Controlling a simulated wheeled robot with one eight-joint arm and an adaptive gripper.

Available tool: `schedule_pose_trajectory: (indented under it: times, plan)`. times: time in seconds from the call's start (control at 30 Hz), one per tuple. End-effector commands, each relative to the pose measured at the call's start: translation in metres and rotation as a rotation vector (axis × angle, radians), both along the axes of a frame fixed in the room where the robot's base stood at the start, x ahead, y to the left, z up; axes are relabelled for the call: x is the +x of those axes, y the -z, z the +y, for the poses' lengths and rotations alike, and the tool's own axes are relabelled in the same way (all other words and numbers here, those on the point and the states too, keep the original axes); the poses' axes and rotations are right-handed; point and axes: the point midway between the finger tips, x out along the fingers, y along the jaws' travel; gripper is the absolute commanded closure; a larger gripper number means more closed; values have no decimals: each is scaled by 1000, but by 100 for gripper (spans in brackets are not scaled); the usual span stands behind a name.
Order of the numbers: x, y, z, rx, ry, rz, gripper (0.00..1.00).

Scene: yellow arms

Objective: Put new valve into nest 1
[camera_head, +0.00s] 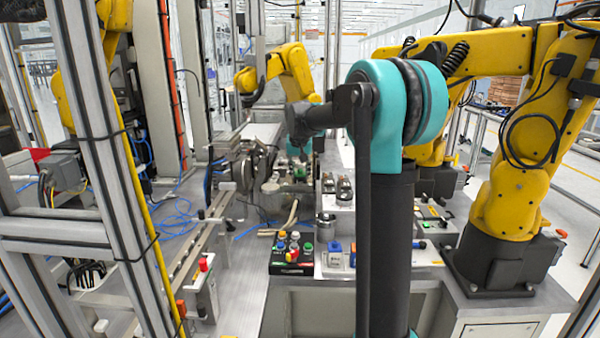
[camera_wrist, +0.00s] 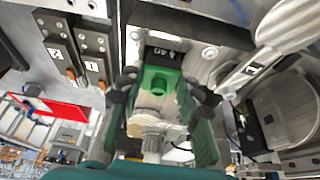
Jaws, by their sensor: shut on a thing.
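My gripper (camera_wrist: 158,104) is shut on a valve (camera_wrist: 157,82) with a green body and a pale metal threaded end, seen in the middle of the wrist view. Its black and green fingers stand on both sides of the valve. The valve is close to a dark block with a white label at the top of that view; I cannot tell whether they touch.
Two dark plates with number labels (camera_wrist: 92,62) stand at the left of the wrist view, near a red panel (camera_wrist: 48,107). In the head view, a button box (camera_head: 291,256), a metal cup (camera_head: 325,226) and yellow arms (camera_head: 515,195) surround the bench.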

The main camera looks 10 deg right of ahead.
Motion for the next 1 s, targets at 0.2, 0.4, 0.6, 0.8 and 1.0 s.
schedule_pose_trajectory:
  times: [0.2,0.4,0.6,0.8,1.0]
  plan:
    - [0,3,0,0,0,0,97]
    - [0,6,0,0,0,0,97]
    - [0,6,0,0,0,0,42]
    - [0,6,0,0,0,0,42]
    - [-3,-1,1,0,0,0,42]
